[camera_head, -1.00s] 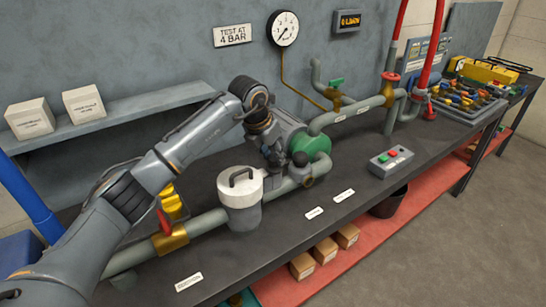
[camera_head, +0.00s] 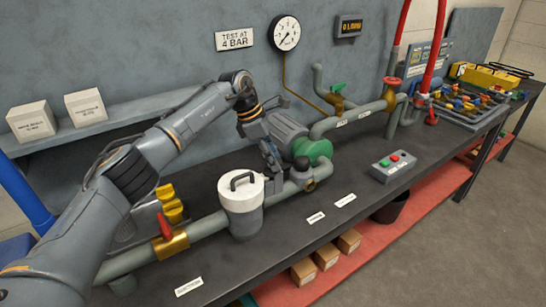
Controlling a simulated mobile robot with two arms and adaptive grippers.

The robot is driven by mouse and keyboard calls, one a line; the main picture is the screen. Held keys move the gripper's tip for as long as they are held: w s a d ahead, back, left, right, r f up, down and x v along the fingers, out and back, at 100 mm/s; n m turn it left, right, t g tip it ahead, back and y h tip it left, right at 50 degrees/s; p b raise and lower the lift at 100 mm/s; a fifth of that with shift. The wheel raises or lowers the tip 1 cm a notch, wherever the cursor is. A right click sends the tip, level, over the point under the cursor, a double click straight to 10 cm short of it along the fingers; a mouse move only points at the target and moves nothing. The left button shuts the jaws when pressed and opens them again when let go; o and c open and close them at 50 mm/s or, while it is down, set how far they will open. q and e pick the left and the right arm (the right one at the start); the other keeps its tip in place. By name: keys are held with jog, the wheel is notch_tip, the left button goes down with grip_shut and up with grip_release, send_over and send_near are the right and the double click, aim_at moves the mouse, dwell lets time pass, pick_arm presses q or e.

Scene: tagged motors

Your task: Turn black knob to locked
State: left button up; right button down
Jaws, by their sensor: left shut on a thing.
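A small black knob-like part (camera_head: 302,163) stands on a grey fitting on the pipe, in front of the green end (camera_head: 319,151) of a grey motor (camera_head: 285,126). My left gripper (camera_head: 273,165) points down in front of the motor, just left of that black part, and a small gap shows between them. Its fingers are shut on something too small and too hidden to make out. I cannot read any locked mark or the knob's setting. My right gripper is not in view.
A white-topped strainer with a handle (camera_head: 241,195) stands close left of the gripper. A red-handled valve (camera_head: 165,225) is further left. A box with red and green buttons (camera_head: 393,167) is at right. The bench front (camera_head: 285,240) has white labels and free room.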

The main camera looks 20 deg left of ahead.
pick_arm(q)
jog(key=shift+w+m+g, duration=0.1)
jog(key=shift+m+g, duration=0.3)
jog(key=shift+m, duration=0.8)
jog(key=o, duration=1.1)
jog(key=shift+o, duration=0.2)
jog(key=shift+a+r, duration=0.1)
jog(key=v, duration=1.2)
